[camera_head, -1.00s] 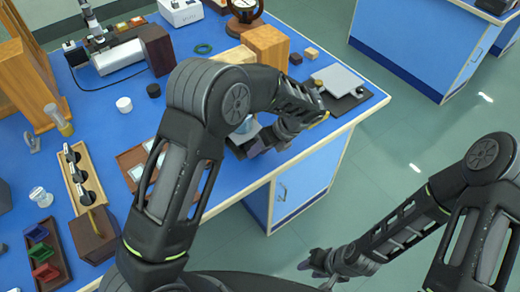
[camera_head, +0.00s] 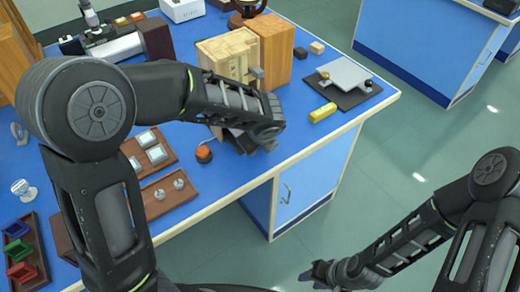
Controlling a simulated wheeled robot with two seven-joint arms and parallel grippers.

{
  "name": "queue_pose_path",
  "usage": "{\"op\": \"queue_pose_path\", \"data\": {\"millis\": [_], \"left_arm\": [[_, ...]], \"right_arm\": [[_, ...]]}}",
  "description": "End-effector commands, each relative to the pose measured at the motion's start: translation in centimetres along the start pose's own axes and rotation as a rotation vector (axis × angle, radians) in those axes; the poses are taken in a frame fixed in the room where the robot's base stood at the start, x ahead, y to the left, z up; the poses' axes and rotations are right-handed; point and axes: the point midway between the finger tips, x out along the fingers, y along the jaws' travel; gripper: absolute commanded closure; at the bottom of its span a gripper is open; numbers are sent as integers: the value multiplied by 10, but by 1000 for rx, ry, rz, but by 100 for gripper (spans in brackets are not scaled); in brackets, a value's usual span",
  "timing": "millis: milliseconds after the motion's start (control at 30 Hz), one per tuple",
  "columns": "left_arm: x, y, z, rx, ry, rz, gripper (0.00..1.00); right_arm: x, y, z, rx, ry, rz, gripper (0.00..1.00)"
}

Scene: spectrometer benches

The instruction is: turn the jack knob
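The jack appears to be the light grey plate (camera_head: 346,73) on a black base (camera_head: 337,93) at the table's right corner. A small dark knob (camera_head: 368,85) shows at its right side, and nothing touches it. My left gripper (camera_head: 247,143) points down near the table's front edge, left of the jack and apart from it. The forearm and wrist hide most of its fingers, so its opening is unclear. My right gripper (camera_head: 318,273) hangs low over the floor, in front of the table and away from the jack. Its finger gap is too small to read.
A yellow block (camera_head: 322,113) lies between my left wrist and the jack. Wooden blocks (camera_head: 270,48) stand behind the wrist. An orange-topped item (camera_head: 204,154) sits left of the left gripper, beside brown trays (camera_head: 168,196). The floor (camera_head: 380,150) right of the table is clear.

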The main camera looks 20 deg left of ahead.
Motion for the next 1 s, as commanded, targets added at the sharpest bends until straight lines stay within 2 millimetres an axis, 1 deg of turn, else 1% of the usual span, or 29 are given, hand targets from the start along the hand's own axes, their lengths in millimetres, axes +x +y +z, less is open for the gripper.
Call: {"op": "queue_pose_path", "data": {"millis": [67, 433, 467, 500, 700, 1000], "left_arm": [[1, 0, 0, -5, 0, -11, 100], [0, 0, 1, -7, -1, -17, 100], [0, 0, 1, -7, -1, -17, 66], [0, 0, 1, -7, -1, -16, 63], [0, 0, 0, -6, 0, -16, 47], [-2, 0, 0, -7, 0, -15, 46]], "right_arm": [[4, 1, 0, 0, 1, 0, 64], [3, 1, 0, 0, 1, 0, 64], [3, 1, 0, 0, 1, 0, 64], [3, 1, 0, 0, 1, 0, 64], [3, 1, 0, 0, 1, 0, 64], [3, 1, 0, 0, 1, 0, 64]]}}
